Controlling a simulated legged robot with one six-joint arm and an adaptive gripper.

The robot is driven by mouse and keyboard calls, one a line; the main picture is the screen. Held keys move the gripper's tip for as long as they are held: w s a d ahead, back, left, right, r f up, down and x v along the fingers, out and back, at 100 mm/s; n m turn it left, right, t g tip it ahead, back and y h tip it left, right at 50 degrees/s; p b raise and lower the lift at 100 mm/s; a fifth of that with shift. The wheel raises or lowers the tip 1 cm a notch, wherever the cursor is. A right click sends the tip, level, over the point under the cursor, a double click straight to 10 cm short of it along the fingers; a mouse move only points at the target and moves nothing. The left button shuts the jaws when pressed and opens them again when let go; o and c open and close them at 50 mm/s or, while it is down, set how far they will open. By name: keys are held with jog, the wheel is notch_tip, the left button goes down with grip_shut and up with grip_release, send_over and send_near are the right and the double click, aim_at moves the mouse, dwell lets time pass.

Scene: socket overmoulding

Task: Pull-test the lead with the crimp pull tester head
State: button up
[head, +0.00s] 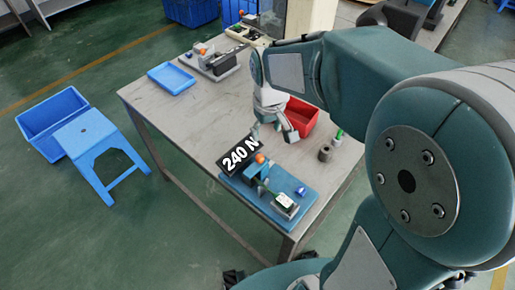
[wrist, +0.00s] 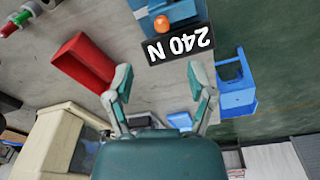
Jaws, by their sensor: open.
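The crimp pull tester stands on a blue base plate (head: 252,197) near the table's front corner. Its orange knob (head: 260,158) and a black display (head: 238,157) reading "240 N" sit at its rear. The display (wrist: 178,46) shows upside down in the wrist view, beside the orange knob (wrist: 162,24). A small white and green piece (head: 285,203) and a blue piece (head: 300,191) are at the front of the plate; I cannot tell the lead apart. My gripper (head: 274,132) is open and empty above the table, behind the tester. In the wrist view its fingers (wrist: 162,84) are spread wide.
A red bin (head: 302,118) stands right beside my gripper. A dark cylinder (head: 325,153) and a green-tipped item (head: 338,136) stand to its right. A blue tray (head: 171,78) and another fixture (head: 212,62) are at the back. The table's left middle is clear. A blue stool (head: 85,128) stands on the floor.

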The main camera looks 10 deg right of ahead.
jog(key=g, duration=0.1)
send_near(260, 156)
jog(key=shift+w+f+n, duration=0.1)
jog(key=shift+w+n, duration=0.05)
jog(key=shift+n, duration=0.25)
notch_tip(260, 156, down, 11)
jog(key=shift+r, duration=0.2)
grip_shut()
